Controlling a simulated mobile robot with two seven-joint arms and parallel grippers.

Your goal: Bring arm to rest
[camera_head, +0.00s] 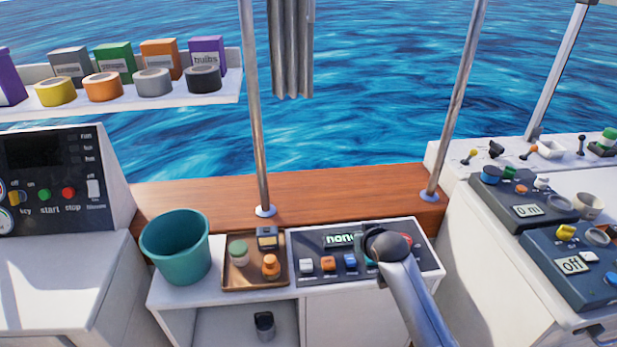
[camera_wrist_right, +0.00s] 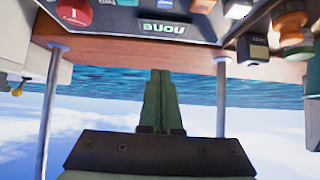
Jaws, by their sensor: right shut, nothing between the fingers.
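My right arm (camera_head: 412,295) comes in from the bottom and reaches over the dark button panel (camera_head: 318,275) on the white console. Its rounded dark end covers part of the panel; the fingers are hidden behind it in the head view. In the right wrist view, which is upside down, my right gripper (camera_wrist_right: 157,78) is shut and empty, with both fingers together. The fingers point toward the water and wooden ledge, apart from the panel. My left gripper is not in view.
A teal bucket (camera_head: 176,250) and a brown tray (camera_head: 228,281) with small parts stand left of the panel. Metal poles (camera_head: 256,120) rise from the wooden ledge (camera_head: 340,205). A control console (camera_head: 470,230) is at right, an engine panel (camera_head: 55,175) at left.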

